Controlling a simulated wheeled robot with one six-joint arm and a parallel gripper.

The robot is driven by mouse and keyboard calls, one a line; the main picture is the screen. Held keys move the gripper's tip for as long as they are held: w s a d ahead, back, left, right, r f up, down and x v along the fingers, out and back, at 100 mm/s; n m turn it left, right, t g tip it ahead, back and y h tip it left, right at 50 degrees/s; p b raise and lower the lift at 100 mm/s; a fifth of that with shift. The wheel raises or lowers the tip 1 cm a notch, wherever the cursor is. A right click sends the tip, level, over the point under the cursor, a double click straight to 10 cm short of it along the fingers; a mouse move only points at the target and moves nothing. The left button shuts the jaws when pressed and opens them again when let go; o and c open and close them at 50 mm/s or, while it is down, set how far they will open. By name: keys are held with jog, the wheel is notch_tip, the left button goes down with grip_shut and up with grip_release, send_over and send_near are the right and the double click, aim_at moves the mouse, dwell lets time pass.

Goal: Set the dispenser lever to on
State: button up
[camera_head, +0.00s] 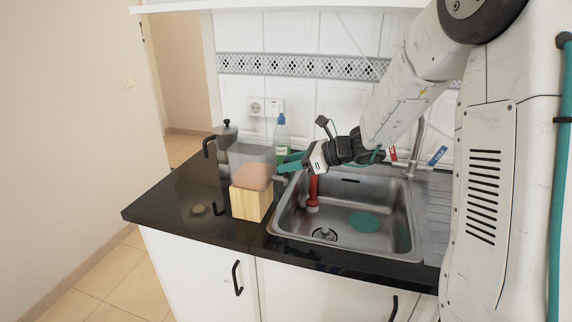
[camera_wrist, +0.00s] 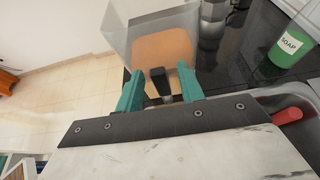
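The dispenser stands on the dark counter left of the sink. It has a clear hopper (camera_head: 250,155) with brown contents over a light wooden base (camera_head: 250,204). In the wrist view the clear hopper (camera_wrist: 118,32) and a tan part (camera_wrist: 165,48) lie just ahead of my gripper. A black lever (camera_wrist: 158,76) shows between my teal fingers, with a narrow gap on each side. My gripper (camera_wrist: 160,88) is open around it. In the head view my gripper (camera_head: 289,161) is at the dispenser's right side, and the lever cannot be made out there.
A green soap bottle (camera_head: 281,132) stands behind my gripper, and a metal moka pot (camera_head: 225,135) behind the dispenser. The steel sink (camera_head: 290,222) holds a red-handled tool (camera_head: 313,188) and a teal disc (camera_head: 363,222). The tap (camera_head: 418,145) is at right. Counter (camera_head: 160,205) left of the dispenser is mostly clear.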

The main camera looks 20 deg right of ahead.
jog(key=shift+w+a+f, duration=0.3)
jog(key=shift+w+a, duration=0.05)
jog(key=shift+a, duration=0.15)
grip_shut()
jog(key=t+y, duration=0.2)
jog(key=s+d+f+t+y, duration=0.1)
jog(key=t+y, duration=0.1)
jog(key=y, duration=0.1)
jog(key=d+t+y, duration=0.1)
jog(key=y, duration=0.2)
jog(key=shift+s+d+f+t, duration=0.2)
jog(key=shift+s+t, duration=0.2)
dwell(0.5)
